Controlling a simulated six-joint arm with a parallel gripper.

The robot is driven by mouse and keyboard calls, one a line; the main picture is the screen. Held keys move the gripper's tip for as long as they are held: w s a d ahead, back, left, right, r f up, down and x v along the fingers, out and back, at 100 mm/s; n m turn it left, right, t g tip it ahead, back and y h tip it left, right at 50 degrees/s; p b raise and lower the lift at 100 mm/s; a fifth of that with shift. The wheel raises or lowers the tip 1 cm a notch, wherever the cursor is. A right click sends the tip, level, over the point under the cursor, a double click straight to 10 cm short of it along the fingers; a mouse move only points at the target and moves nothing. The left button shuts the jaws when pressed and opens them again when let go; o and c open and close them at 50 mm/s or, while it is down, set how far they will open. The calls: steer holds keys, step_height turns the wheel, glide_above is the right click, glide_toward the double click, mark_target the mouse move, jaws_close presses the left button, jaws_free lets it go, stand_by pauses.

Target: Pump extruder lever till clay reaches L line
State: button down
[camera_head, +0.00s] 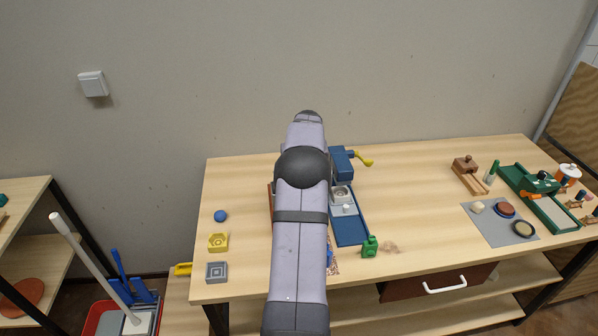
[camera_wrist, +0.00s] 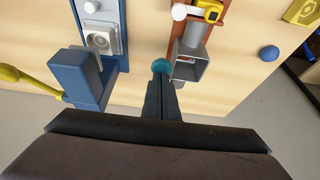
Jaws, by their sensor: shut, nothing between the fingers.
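A red-brown device (camera_wrist: 210,42) with a grey tube and an open square grey box (camera_wrist: 190,65) at its end looks like the extruder, though I cannot be sure. In the head view only a strip of it (camera_head: 270,202) shows beside my arm. A teal round knob (camera_wrist: 160,66), possibly the lever's end, sits just left of the box. My gripper (camera_wrist: 163,82) is shut and empty, its tips right at the knob; I cannot tell if they touch. My arm hides the gripper in the head view. No clay or L line can be made out.
A blue device with a yellow handle (camera_head: 363,158) stands close beside; its blue block (camera_wrist: 80,78) is left of my fingers.

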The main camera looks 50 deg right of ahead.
steer(key=shift+f+b, duration=0.75)
steer(key=shift+f, duration=0.95)
steer(key=shift+f+b, duration=1.1)
steer(key=shift+f, duration=0.55)
steer(key=shift+r, duration=0.2)
steer(key=shift+r+p, duration=3.45)
steer(key=shift+r, duration=1.25)
steer(key=shift+f, duration=0.2)
